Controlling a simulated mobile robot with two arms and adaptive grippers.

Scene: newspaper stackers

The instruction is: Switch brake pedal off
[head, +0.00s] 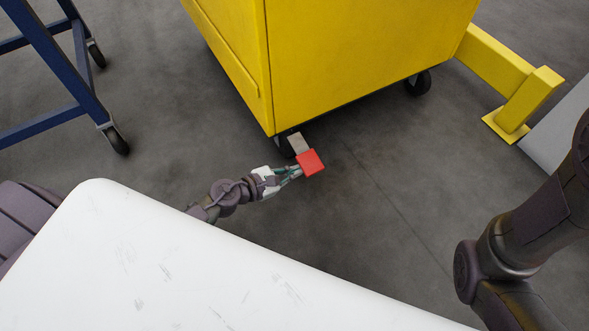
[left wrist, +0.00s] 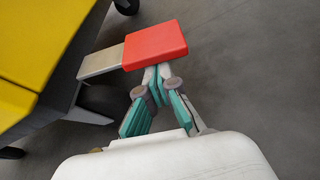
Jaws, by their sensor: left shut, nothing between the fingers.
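The brake pedal (head: 310,161) is a red block on a grey metal arm (head: 298,143), at the bottom front corner of the yellow cart (head: 365,60). In the left wrist view the red pedal (left wrist: 156,44) lies right at the fingertips, with its grey arm running left to the caster. My left gripper (head: 298,171) is shut and empty, its tips at the pedal's near edge. In the left wrist view its fingertips (left wrist: 157,70) meet at or just under that edge; I cannot tell if they touch. My right gripper is out of view.
A blue frame on casters (head: 75,100) stands at the upper left. A yellow floor barrier (head: 515,95) is at the right. A cart caster (head: 418,83) shows under the yellow cart. Grey floor (head: 400,180) is open to the pedal's right.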

